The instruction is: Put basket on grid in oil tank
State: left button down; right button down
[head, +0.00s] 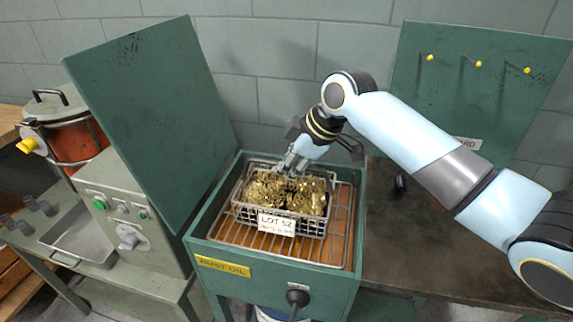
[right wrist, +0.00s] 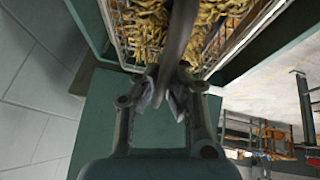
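The wire basket (head: 240,212), full of brass-coloured springs and tagged LOT 52, is inside the open green oil tank (head: 200,250). It is over the back part of the wire grid (head: 270,251); I cannot tell whether its bottom touches. My right gripper (head: 290,166) reaches down over the basket's back side. In the right wrist view its fingers (right wrist: 164,92) close around a dark bar (right wrist: 178,45), which looks like the basket's handle, above the springs. The far end of the bar is cut off. My left gripper is not in view.
The tank's raised green lid (head: 150,115) leans at its left. Left of that stand a control box (head: 130,215), a metal tray (head: 82,240) and an orange pot (head: 72,137). A dark bench (head: 400,235) lies right, with a pegboard (head: 480,85) behind.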

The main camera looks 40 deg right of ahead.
jog(key=c, duration=1.5)
grip_release()
jog(key=v, duration=1.2)
